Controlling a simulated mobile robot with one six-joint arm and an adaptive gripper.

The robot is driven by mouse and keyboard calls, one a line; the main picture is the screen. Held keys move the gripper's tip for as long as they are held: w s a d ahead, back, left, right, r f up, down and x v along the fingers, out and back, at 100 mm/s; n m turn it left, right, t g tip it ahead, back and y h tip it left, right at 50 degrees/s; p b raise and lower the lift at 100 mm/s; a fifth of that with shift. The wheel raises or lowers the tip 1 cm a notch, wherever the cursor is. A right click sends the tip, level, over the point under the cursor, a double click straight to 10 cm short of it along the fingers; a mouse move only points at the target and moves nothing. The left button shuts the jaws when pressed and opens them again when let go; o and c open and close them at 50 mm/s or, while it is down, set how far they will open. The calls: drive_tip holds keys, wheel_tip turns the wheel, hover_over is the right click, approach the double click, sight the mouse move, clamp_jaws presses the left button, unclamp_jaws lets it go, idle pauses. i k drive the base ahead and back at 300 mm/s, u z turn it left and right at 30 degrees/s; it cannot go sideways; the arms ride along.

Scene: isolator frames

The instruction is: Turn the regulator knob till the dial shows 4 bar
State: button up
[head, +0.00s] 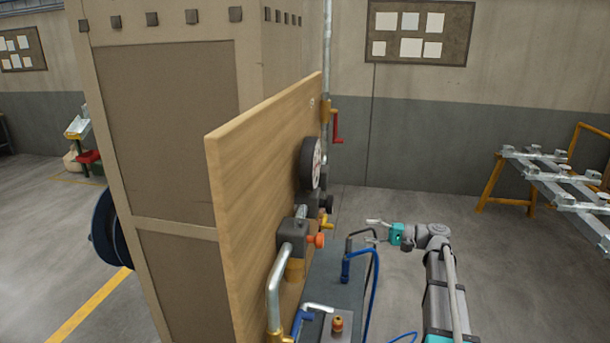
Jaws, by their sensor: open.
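The round dial (311,165) is mounted on the wooden board and seen nearly edge-on, so its reading cannot be made out. Below it, a dark knob (329,204) sticks out to the right from a dark fitting. Lower and nearer, an orange knob (318,240) sits on a dark grey block (292,238). I cannot tell for sure which of these is the regulator knob. My gripper (370,231) is open and empty, its fingers pointing left toward the board. It is to the right of both knobs and apart from them.
A red-handled valve (337,127) is on the pipe above the dial, and a small yellow handle (327,222) is beside the fittings. Blue hoses (374,290) rise below my gripper. A bench (340,275) runs along the board's foot. The floor to the right is open up to a trestle (492,187).

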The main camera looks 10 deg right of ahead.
sight(328, 203)
drive_tip(key=k, duration=1)
